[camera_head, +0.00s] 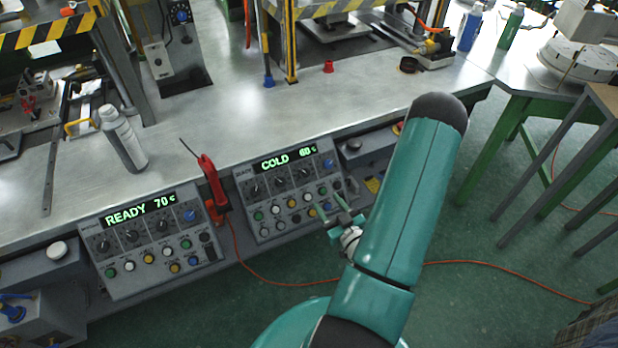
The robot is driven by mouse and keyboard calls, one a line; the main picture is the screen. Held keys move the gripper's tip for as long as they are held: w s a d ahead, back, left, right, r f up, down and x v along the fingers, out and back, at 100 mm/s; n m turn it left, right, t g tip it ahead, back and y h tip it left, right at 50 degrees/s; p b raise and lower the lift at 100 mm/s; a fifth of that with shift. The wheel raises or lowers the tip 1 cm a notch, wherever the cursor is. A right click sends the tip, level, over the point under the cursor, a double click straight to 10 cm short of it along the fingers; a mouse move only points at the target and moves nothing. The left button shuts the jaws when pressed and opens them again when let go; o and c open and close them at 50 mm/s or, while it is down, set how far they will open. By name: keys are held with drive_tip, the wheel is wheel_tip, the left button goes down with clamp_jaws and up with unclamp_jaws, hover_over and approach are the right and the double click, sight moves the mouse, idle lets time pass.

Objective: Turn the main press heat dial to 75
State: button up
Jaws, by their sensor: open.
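Two grey control panels with dials and buttons hang at the bench's front edge. The right panel (250,187) has a lit display (284,160) reading COLD and what looks like 60 c. It carries several black dials and a blue knob (328,163). The left panel (118,280) has a lit display (140,208) reading READY 70 c, several black dials and a blue knob (190,215). The small labels are unreadable, so I cannot tell which dial is the main press heat dial. My gripper (330,205) is open, in front of the right panel's lower right part; contact is unclear.
A red tool (211,182) stands between the panels, with an orange cable (265,279) running along the floor. Press frames stand behind. A green-legged table (520,87) is at right.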

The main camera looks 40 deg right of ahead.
sight(306, 174)
drive_tip(key=x, duration=1.2)
drive_tip(key=shift+w, duration=0.1)
drive_tip(key=c, duration=1)
